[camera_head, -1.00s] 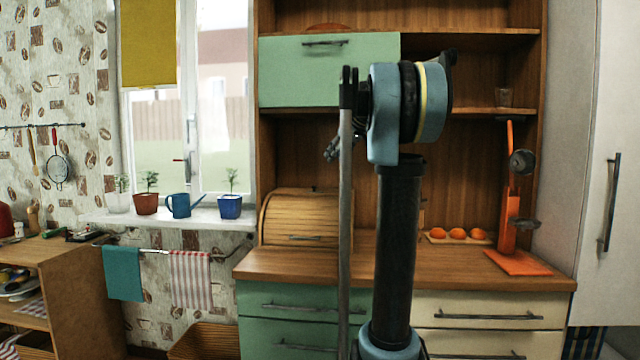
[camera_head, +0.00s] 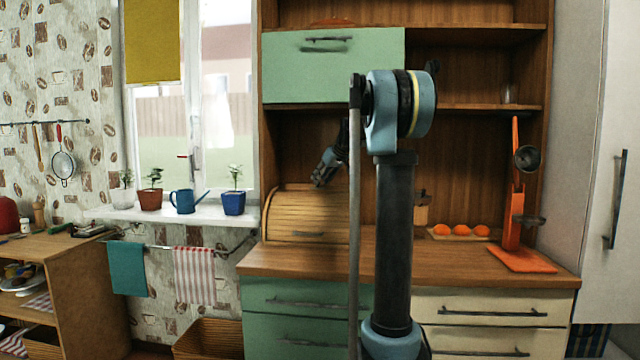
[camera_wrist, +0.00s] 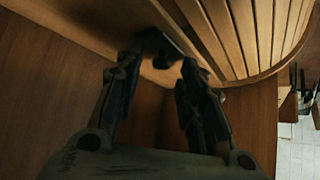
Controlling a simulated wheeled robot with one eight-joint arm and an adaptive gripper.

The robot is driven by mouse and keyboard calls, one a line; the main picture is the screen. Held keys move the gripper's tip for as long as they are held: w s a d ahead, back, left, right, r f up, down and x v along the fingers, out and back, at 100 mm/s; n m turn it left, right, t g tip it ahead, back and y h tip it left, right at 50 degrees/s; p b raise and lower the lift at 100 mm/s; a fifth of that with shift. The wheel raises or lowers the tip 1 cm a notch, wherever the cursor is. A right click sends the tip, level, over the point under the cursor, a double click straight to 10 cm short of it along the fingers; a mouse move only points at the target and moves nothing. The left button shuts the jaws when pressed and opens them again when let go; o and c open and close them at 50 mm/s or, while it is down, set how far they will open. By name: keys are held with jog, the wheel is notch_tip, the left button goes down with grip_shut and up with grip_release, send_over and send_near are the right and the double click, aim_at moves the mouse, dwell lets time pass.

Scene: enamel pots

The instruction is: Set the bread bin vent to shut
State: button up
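The wooden bread bin (camera_head: 300,214) with a slatted roll front stands on the counter, partly hidden behind my arm. In the wrist view its curved slats (camera_wrist: 250,35) fill the upper right. A small dark piece (camera_wrist: 158,44), which looks like the vent's knob, sticks out of the bin's plain wooden face; its setting cannot be read. My gripper (camera_head: 322,178) is at the top of the bin in the head view. In the wrist view my gripper (camera_wrist: 158,68) has its two fingers apart, with the dark piece just beyond and between the tips. Contact cannot be made out.
A green cupboard door (camera_head: 330,66) hangs above the bin. Oranges on a board (camera_head: 461,232) and an orange stand (camera_head: 514,200) are to the right on the counter. A blue watering can (camera_head: 184,201) and potted plants stand on the windowsill at left.

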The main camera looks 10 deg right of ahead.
jog(key=shift+x, duration=0.85)
grip_shut()
jog(key=shift+s+d, duration=0.25)
jog(key=shift+d, duration=0.55)
grip_release()
jog(key=v, duration=1.1)
jog(key=shift+s+r, duration=0.2)
jog(key=shift+r, duration=0.1)
jog(key=shift+d, duration=0.15)
